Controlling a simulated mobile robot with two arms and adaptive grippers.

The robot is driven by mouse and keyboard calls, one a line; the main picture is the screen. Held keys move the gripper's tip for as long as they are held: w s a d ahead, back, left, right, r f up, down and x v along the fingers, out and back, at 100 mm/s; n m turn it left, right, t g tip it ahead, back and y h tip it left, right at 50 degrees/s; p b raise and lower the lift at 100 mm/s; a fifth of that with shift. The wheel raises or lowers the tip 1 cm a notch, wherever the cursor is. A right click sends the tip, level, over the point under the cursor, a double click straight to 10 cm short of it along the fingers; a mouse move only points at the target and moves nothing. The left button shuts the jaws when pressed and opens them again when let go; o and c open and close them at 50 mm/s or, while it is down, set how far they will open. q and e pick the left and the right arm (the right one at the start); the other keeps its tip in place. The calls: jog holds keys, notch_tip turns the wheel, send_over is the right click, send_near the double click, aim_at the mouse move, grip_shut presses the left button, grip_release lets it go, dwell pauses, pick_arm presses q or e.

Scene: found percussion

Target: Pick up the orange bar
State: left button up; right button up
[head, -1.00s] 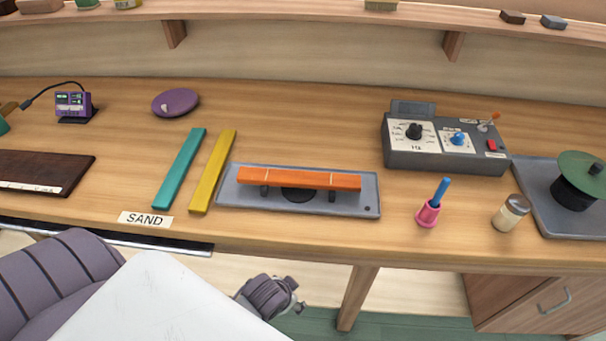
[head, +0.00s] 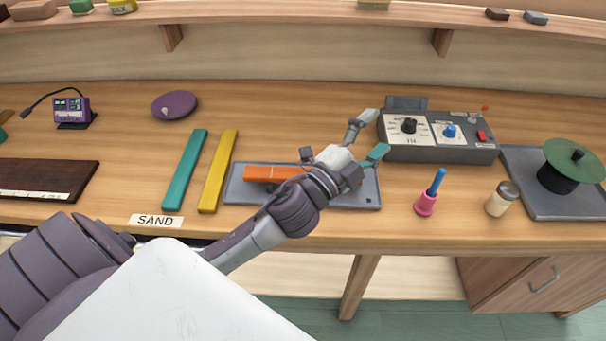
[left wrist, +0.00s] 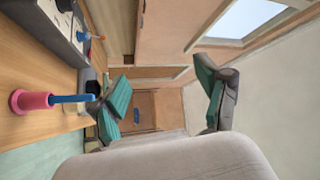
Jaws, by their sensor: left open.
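The orange bar (head: 262,173) lies on supports on a grey tray (head: 233,190) on the bench. My left arm crosses in front of it and hides its right part and most of its supports. My left gripper (head: 372,134) is open and empty, above the bench to the right of the bar and in front of the grey control box. In the left wrist view, its two teal-padded fingers (left wrist: 163,100) stand wide apart with nothing between them. My right gripper does not show.
A teal bar (head: 186,168) and a yellow bar (head: 218,170) lie left of the tray. The grey control box (head: 440,152), a pink holder (head: 426,204) with a blue stick, and a small jar (head: 501,199) stand to the right. A shelf (head: 290,14) runs above.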

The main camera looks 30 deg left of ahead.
pick_arm(q)
jog(key=d+r+m+g+h, duration=0.4)
jog(key=d+r+m+h, duration=0.25)
jog(key=m+h, duration=0.6)
jog(key=m+g+y, duration=1.5)
jog(key=m+y, duration=0.1)
jog(key=m, duration=0.3)
send_near(303, 173)
jog(key=f+p, duration=0.2)
jog(key=f, duration=0.1)
jog(key=shift+w+f, duration=0.1)
jog(key=shift+w, duration=0.15)
jog(key=shift+d+f+p, duration=0.15)
jog(key=shift+f+p, duration=0.3)
jog(key=shift+p, duration=0.05)
notch_tip(303, 173, down, 4)
jog(key=shift+w+d+r+p, duration=0.1)
jog(key=shift+d+r+p, duration=0.1)
jog(key=shift+p, duration=0.75)
jog(key=shift+f, duration=0.5)
jog(key=shift+w, duration=0.1)
jog(key=c, duration=1.4)
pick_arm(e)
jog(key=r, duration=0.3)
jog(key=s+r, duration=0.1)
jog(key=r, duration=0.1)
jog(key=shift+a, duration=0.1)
